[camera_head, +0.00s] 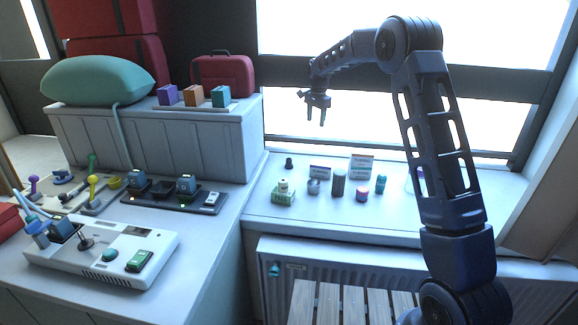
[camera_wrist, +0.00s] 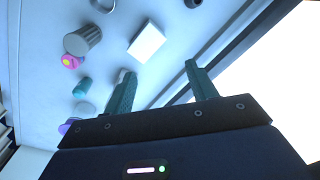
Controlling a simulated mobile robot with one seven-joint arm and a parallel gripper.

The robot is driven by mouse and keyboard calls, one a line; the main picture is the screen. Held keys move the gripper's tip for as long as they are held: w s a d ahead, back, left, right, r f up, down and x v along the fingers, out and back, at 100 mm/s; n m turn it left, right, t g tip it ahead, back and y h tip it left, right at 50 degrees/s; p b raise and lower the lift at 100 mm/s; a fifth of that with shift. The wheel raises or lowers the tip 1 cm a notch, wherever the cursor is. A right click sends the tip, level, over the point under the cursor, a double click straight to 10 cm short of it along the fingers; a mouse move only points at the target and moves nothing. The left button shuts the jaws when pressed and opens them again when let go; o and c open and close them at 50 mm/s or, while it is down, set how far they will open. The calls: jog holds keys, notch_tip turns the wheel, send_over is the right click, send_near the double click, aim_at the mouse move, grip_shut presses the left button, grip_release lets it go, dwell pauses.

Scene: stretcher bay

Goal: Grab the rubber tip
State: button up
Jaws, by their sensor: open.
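No label that I can read names the rubber tip. A small black stub (camera_head: 289,163) stands at the back of the white window sill (camera_head: 262,207) and looks most like it; a dark object at the top edge of the wrist view (camera_wrist: 193,3) may be the same thing. A dark grey ribbed cylinder (camera_head: 338,183) stands further right on the sill and also shows in the wrist view (camera_wrist: 82,41). My gripper (camera_head: 316,118) is open and empty, high above the sill, fingers pointing down and well clear of everything. Its two teal fingers show apart in the wrist view (camera_wrist: 160,80).
The window is behind. A cluttered counter (camera_head: 190,260) is at left. The sill's front strip is clear.

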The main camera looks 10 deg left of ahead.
jog(key=m, duration=0.2)
send_over(289, 159)
notch_tip(289, 159, down, 13)
jog(key=shift+g, duration=0.3)
jog(key=shift+f, duration=5.35)
jog(key=shift+c, duration=0.5)
jog(key=c, duration=0.9)
